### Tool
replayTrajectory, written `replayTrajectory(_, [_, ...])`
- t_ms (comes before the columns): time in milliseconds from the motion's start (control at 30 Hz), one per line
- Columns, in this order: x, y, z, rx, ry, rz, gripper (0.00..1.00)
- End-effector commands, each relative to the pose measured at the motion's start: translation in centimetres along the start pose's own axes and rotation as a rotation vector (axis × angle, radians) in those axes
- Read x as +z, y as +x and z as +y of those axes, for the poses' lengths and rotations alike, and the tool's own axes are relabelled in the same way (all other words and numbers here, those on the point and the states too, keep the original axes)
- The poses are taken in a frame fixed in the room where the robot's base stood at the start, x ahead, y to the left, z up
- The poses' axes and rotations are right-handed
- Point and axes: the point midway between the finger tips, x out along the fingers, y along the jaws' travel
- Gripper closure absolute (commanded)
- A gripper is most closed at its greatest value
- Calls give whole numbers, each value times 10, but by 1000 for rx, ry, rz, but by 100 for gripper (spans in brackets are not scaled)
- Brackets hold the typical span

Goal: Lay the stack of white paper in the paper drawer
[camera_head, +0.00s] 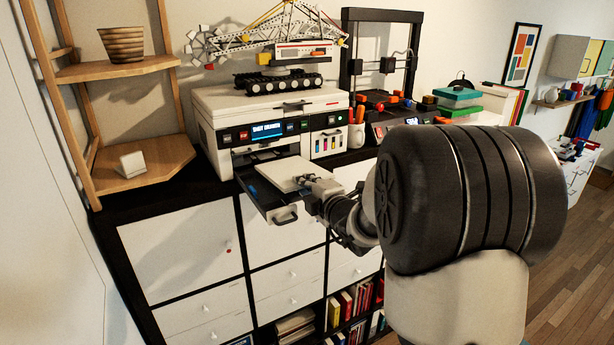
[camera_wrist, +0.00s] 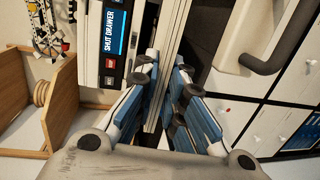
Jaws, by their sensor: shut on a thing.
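The printer (camera_head: 225,140) stands on the dark-topped cabinet, with its paper drawer (camera_head: 262,199) pulled out at the front. The stack of white paper (camera_head: 278,172) lies flat over the drawer, leaving part of the drawer's dark and blue inside bare at the left. I cannot tell whether it rests on the drawer floor. My gripper (camera_head: 308,182) is shut on the stack's near right edge. In the wrist view, the gripper's blue-padded fingers (camera_wrist: 165,88) close on the white paper edge (camera_wrist: 172,42).
The printer screen (camera_wrist: 115,33) reads "SHUT DRAWER". A toy crane model (camera_head: 282,60) stands on the printer. A pen cup (camera_head: 356,132) and a 3D printer (camera_head: 382,60) are to the right. A wooden shelf (camera_head: 140,170) stands close at the left.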

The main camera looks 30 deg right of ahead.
Motion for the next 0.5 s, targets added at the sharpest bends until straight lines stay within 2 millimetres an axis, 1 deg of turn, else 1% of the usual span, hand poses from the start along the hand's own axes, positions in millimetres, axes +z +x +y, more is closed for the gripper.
replayTrajectory(367, [0,1,-2,-12,-3,1,100])
replayTrajectory(400, [0,1,-2,-12,-2,1,88])
replayTrajectory(500, [0,0,-2,-12,-2,1,82])
